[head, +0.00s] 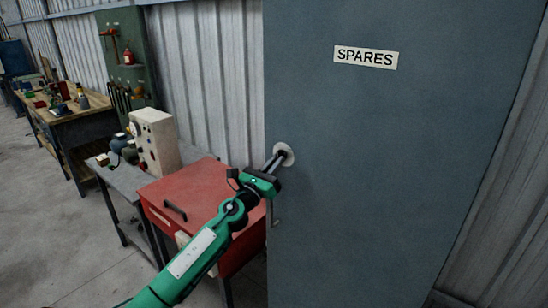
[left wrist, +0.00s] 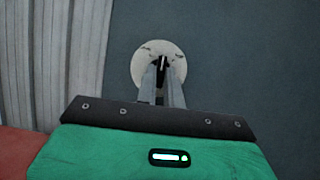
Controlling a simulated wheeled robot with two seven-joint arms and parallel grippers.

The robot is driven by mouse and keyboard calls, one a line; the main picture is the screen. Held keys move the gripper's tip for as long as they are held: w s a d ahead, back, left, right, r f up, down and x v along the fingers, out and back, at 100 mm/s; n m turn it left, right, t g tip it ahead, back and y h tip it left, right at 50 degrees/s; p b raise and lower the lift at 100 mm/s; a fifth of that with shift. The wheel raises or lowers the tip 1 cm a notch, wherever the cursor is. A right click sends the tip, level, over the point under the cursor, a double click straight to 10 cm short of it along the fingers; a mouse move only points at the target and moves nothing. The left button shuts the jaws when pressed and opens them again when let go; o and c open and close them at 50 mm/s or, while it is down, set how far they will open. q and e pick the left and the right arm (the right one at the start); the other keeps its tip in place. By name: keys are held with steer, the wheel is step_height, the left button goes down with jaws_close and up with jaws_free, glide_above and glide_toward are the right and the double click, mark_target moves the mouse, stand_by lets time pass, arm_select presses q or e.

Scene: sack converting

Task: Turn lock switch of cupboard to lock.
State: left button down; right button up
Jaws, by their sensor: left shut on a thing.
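The cupboard (head: 400,160) is a tall blue-grey door with a white SPARES label (head: 366,57). Its lock switch sits on a round pale plate (head: 288,152) near the door's left edge. My green left gripper (head: 280,157) reaches it from the lower left. In the left wrist view the plate (left wrist: 143,62) carries small dark marks on its upper part. The dark switch (left wrist: 163,63) is at its middle, between the fingertips of my left gripper (left wrist: 162,71), which is shut on it. The fingers hide part of the switch, and its exact angle is hard to tell. My right gripper is not in view.
A red cabinet (head: 190,190) with a dark handle stands left of the cupboard, beneath my left arm. A grey bench (head: 125,180) with a pale control box (head: 155,140) stands behind it. A workbench (head: 70,115) is farther back. The floor at lower left is clear.

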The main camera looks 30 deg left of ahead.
arm_select(q)
steer(key=shift+d+r+n+g+y+p, duration=0.1)
steer(key=shift+n+g+y+p, duration=0.15)
steer(key=shift+n+y+p, duration=1.25)
steer(key=shift+d+r+n+g+y+p, duration=0.15)
steer(key=shift+n+g+y+p, duration=0.3)
steer(key=shift+n, duration=1.9)
steer(key=shift+d+n+g+y+p, duration=0.1)
steer(key=shift+n+y+p, duration=0.85)
steer(key=shift+n, duration=1)
steer(key=c, duration=1.5)
jaws_free()
steer(key=shift+s+f, duration=0.1)
steer(key=b+v, duration=0.5)
steer(key=v, duration=0.8)
steer(key=shift+s, duration=0.35)
